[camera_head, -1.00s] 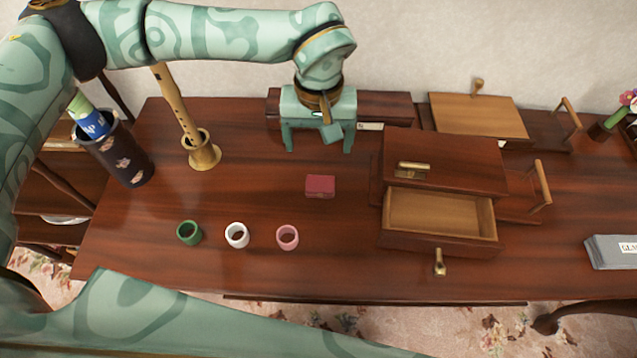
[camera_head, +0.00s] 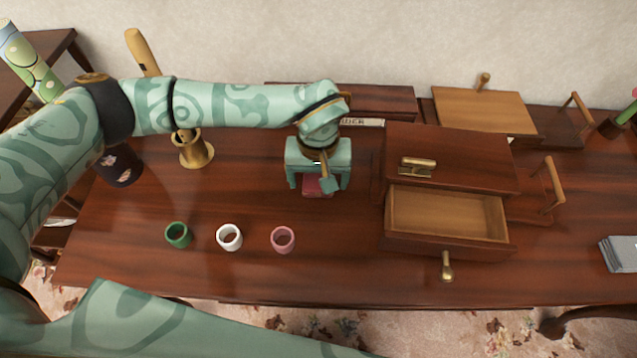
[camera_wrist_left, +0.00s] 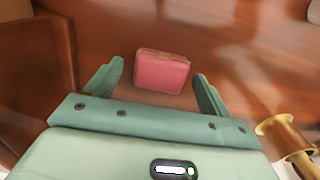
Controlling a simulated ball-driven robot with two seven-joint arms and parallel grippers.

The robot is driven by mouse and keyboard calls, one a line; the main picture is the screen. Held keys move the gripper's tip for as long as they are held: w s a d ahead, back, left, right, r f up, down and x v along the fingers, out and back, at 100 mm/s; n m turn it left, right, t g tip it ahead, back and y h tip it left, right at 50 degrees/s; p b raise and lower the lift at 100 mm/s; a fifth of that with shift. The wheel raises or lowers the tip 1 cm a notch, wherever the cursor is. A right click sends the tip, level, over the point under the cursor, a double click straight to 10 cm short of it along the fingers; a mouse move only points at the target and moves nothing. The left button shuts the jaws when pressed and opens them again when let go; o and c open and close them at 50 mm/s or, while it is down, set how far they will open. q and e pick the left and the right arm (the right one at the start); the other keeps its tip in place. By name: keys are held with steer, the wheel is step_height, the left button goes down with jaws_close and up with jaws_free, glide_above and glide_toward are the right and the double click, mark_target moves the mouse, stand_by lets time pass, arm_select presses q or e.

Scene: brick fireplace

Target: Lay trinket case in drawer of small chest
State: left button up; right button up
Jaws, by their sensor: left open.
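The trinket case is a small dark red box (camera_head: 317,187) on the wooden table, partly hidden behind my left gripper in the head view. My left gripper (camera_head: 319,186) is open and empty above it, pointing down. In the left wrist view the case (camera_wrist_left: 162,71) lies between and beyond the two spread fingers (camera_wrist_left: 160,82). The small chest (camera_head: 447,157) stands to the right of the gripper. Its front drawer (camera_head: 447,247) is pulled out and looks empty. My right gripper is not in view.
A brass holder (camera_head: 194,152) and dark vase (camera_head: 120,167) are at left. Another wooden box (camera_head: 484,111) is behind the chest, and a grey box (camera_head: 622,254) lies far right.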

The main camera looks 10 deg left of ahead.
arm_select(q)
steer(key=c, duration=1.1)
steer(key=shift+r, duration=0.2)
steer(key=shift+c, duration=0.2)
